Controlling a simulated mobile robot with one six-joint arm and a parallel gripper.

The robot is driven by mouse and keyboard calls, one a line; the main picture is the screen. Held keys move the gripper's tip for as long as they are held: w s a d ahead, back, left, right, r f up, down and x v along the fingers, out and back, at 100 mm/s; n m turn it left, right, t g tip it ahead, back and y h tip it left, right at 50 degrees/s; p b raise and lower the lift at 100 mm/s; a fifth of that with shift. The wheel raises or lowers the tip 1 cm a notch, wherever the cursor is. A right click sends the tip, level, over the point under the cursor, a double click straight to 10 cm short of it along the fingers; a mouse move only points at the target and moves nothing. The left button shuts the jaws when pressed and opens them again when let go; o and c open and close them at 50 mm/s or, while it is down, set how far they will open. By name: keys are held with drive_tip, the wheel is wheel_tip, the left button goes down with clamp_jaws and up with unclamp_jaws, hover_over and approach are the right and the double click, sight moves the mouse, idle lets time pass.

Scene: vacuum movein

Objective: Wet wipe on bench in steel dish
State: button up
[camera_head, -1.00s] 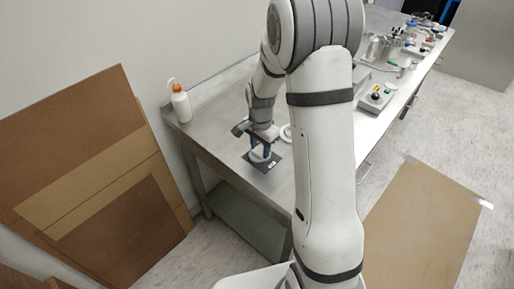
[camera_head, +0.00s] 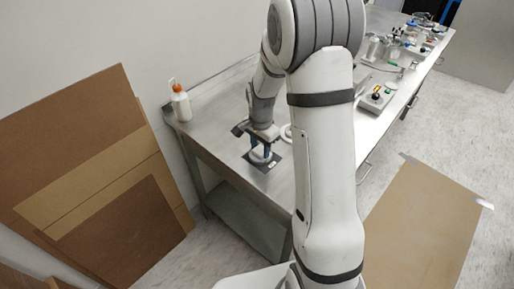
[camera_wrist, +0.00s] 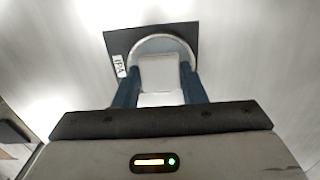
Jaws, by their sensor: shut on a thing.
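My gripper (camera_wrist: 160,66) points down at the bench, its two blue fingers on either side of a white folded wipe (camera_wrist: 161,76). The gripper is shut on the wipe. The round steel dish (camera_wrist: 162,41) lies behind and around the wipe in the wrist view, on a dark mat (camera_wrist: 121,41) with a white label reading IPA. The wipe appears over or in the dish; I cannot tell whether it touches the bottom. In the head view my gripper (camera_head: 261,148) is at the dish, on the dark mat (camera_head: 273,168) near the bench's front left.
A white bottle with an orange top (camera_head: 181,105) stands at the bench's left end. A white round object (camera_head: 285,132) is partly hidden by my arm. A small control box (camera_head: 376,98) and several instruments stand farther along the bench (camera_head: 215,125). Brown boards (camera_head: 90,170) lean on the wall.

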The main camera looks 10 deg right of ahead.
sight(260, 150)
drive_tip(key=shift+r+p, duration=2.25)
drive_tip(key=shift+r, duration=1.25)
